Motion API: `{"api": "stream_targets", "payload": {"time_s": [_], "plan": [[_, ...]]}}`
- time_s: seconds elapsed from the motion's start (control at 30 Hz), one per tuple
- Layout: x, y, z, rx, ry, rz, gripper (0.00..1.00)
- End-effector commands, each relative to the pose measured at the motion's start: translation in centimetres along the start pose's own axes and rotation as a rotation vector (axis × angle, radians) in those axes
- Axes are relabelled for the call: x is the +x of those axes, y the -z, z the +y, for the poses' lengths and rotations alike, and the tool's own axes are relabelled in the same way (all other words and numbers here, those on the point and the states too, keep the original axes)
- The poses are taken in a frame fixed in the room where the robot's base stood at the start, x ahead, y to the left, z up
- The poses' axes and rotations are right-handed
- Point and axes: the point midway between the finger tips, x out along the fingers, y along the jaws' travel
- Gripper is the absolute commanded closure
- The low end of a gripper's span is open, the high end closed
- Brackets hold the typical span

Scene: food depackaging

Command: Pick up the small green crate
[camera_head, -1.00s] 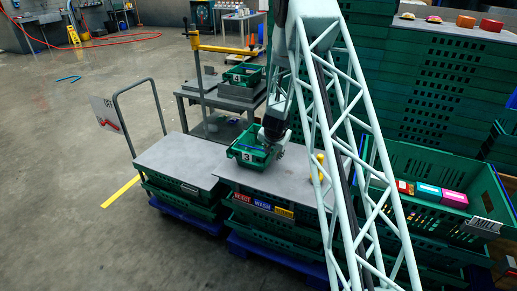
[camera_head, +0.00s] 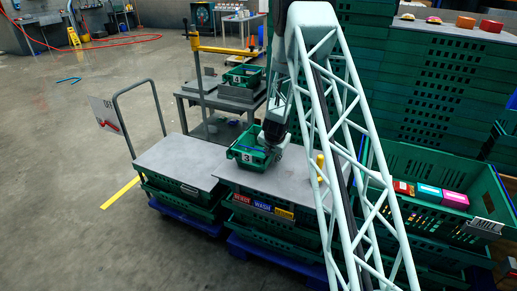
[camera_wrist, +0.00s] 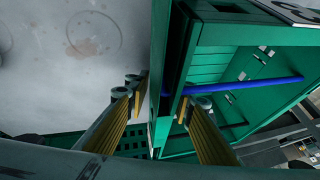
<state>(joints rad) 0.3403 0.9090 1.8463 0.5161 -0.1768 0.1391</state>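The small green crate (camera_head: 262,162), with a white number 3 on its side, is at the back of the grey-topped stack in the head view. A blue stick-like thing (camera_wrist: 245,91) lies across its inside. My gripper (camera_head: 272,143) is at its right end, pointing down. In the wrist view my gripper (camera_wrist: 163,95) has one yellow-padded finger outside the crate's wall (camera_wrist: 161,70) and one inside.
The grey top (camera_head: 265,180) is clear around the crate. Another green crate (camera_head: 242,75) stands on a table behind. A large green crate (camera_head: 420,212) with several coloured boxes is at the right. A yellow post (camera_head: 320,168) stands near my arm. Tall crate stacks fill the back right.

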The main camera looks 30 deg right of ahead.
Motion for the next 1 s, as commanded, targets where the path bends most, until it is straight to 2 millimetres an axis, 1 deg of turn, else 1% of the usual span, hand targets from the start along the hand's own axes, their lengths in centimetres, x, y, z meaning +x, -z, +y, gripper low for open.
{"api": "stream_targets", "payload": {"time_s": [0.03,0.2,0.23,0.77,1.0], "plan": [[0.00,0.00,0.00,0.000,0.000,0.000,0.83],[-0.01,0.01,-0.01,0.000,0.000,0.000,0.98],[-0.01,0.01,-0.01,0.000,0.000,0.000,1.00],[-0.11,0.13,-0.08,0.000,0.001,0.001,1.00],[-0.75,0.49,-0.28,0.000,0.001,0.002,1.00]]}}
